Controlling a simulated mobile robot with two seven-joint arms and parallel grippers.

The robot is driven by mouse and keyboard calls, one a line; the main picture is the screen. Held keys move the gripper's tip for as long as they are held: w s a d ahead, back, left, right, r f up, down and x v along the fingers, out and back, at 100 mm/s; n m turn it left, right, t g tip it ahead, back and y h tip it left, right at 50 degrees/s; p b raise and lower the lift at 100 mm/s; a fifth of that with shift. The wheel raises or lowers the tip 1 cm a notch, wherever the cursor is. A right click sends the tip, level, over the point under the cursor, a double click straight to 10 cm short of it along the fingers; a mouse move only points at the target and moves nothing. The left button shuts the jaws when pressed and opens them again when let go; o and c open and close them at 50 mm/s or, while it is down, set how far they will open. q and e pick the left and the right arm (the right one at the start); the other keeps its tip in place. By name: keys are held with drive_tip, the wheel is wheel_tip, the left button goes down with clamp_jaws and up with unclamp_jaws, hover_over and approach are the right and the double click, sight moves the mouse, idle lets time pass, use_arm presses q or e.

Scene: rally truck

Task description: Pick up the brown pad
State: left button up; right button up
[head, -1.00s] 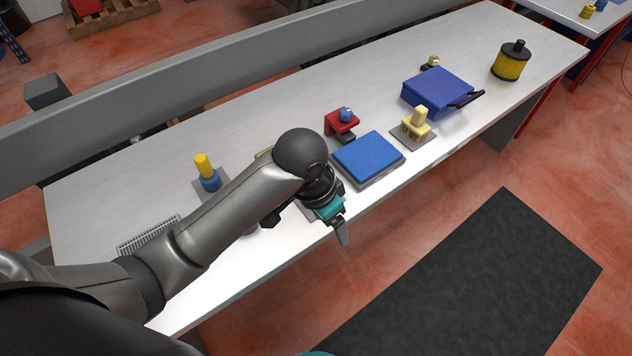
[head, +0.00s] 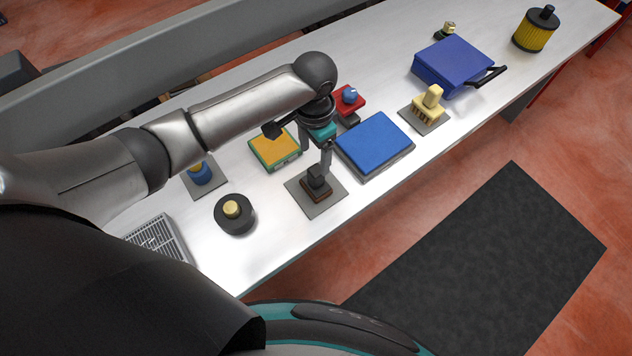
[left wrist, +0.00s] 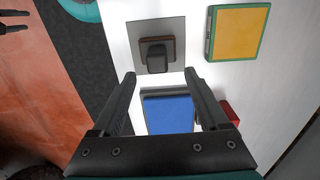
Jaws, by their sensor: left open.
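The brown pad (head: 317,188) has a brown base and a black block-like handle. It rests on a grey square plate (head: 333,199) near the front edge of the bench. The pad also shows in the left wrist view (left wrist: 155,53), at the upper middle beyond the fingertips. My left gripper (head: 315,152) is open and empty, above the bench just behind the pad. Its fingers also show in the left wrist view (left wrist: 159,76), spread apart with the pad ahead of them. One finger comes close to the handle in the head view; I cannot tell whether they touch.
A blue-topped box (head: 375,143) stands right of the pad, a yellow-orange green-edged box (head: 274,149) behind left, and a round black item (head: 235,215) left. A red item (head: 348,101) stands behind. A cream brush (head: 430,103) and blue case (head: 452,66) lie farther right.

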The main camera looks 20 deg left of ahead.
sight(315, 169)
use_arm(q)
drive_tip(key=shift+f, duration=1.1)
drive_tip(key=f, duration=0.1)
drive_tip(key=f+b, duration=0.1)
drive_tip(key=f, duration=0.1)
drive_tip(key=shift+s+d+f, duration=0.2)
drive_tip(key=shift+f, duration=0.65)
use_arm(e)
drive_tip(key=shift+w+f, duration=0.25)
drive_tip(key=shift+w, duration=0.25)
drive_tip(key=shift+w+f, duration=0.25)
drive_tip(key=shift+w, duration=0.25)
use_arm(q)
drive_tip(key=shift+c, duration=0.4)
use_arm(e)
drive_tip(key=shift+s, duration=0.1)
use_arm(q)
drive_tip(key=shift+c, duration=0.8)
clamp_jaws()
